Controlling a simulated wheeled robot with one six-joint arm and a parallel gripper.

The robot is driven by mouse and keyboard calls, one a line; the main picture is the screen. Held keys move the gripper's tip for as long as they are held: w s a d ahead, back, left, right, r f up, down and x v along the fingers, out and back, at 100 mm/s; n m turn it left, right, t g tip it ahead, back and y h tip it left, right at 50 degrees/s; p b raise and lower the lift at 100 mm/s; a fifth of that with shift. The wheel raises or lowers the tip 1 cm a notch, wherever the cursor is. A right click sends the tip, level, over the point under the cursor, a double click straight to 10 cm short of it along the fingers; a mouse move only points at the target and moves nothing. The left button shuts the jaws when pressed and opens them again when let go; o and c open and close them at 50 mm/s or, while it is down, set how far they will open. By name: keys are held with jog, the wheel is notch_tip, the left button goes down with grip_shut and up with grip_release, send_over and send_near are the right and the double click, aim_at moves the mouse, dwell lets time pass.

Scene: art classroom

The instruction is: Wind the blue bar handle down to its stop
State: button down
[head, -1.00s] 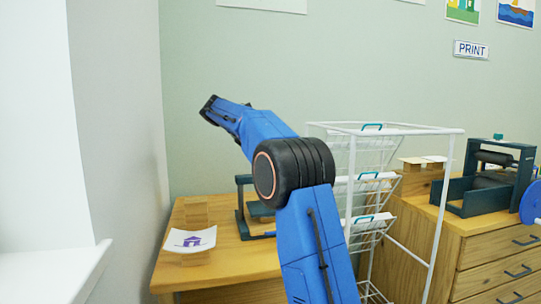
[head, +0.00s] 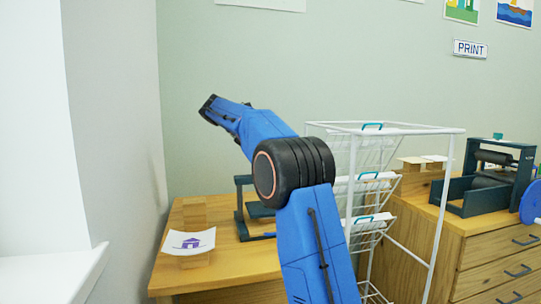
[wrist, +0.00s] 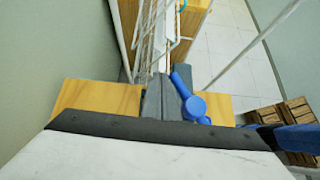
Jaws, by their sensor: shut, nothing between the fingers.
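A dark press frame (head: 241,208) stands on the wooden table, partly hidden behind my arm. In the wrist view the grey press (wrist: 152,100) is seen from above. The blue bar handle (wrist: 178,84) slants up and left from a round blue hub (wrist: 195,106) at the press's right side. My gripper (head: 208,107) is shut and empty, raised well above the press and to its left. It is apart from the handle.
A white wire rack (head: 350,140) stands right of the table. Left of the press, a printed card (head: 190,242) lies on wooden blocks. A second press with a blue wheel (head: 530,204) sits on the drawer cabinet. A wall stands close on the left.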

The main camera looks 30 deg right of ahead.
jog(key=shift+s+d+m+g+y, duration=0.25)
jog(key=shift+m+g, duration=0.2)
jog(key=shift+m, duration=0.2)
jog(key=shift+s+d+m+g+y, duration=0.25)
jog(key=shift+m+g, duration=0.2)
jog(key=shift+m, duration=0.2)
dwell(3.6)
